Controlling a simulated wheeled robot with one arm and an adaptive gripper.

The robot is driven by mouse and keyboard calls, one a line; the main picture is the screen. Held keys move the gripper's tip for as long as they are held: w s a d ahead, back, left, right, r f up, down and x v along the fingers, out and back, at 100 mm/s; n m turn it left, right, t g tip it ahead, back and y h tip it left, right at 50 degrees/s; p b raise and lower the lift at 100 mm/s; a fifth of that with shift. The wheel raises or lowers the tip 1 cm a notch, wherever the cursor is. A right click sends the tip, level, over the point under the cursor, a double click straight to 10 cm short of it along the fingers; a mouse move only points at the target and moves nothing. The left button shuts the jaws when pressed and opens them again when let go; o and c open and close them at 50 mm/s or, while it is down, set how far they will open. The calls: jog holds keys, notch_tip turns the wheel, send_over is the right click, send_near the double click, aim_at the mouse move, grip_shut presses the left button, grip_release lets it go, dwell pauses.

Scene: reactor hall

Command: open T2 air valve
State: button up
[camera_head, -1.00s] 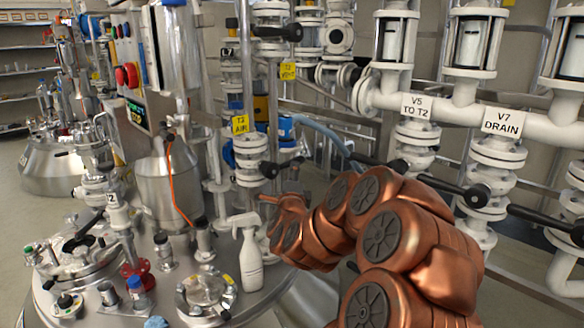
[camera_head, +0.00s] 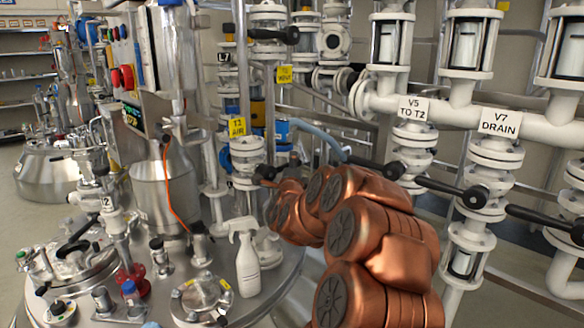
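The T2 air valve (camera_head: 246,155) is a white flanged valve on a vertical pipe, left of the picture's middle. A yellow label (camera_head: 237,127) above it reads AIR on its lower line; the upper line is small and seems to read T2. Its black handle (camera_head: 266,172) sticks out to the right, its end close to my gripper. My copper-coloured gripper (camera_head: 272,186) is at the handle's end, just below and right of it. I cannot tell whether they touch. The fingers are small and partly hidden by my arm, so their opening is unclear.
A white spray bottle (camera_head: 246,260) stands on the steel vessel lid (camera_head: 270,290) below my gripper. The VENT valve label (camera_head: 285,74) is above right.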

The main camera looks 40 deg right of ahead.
grip_shut()
dwell(0.3)
dwell(0.3)
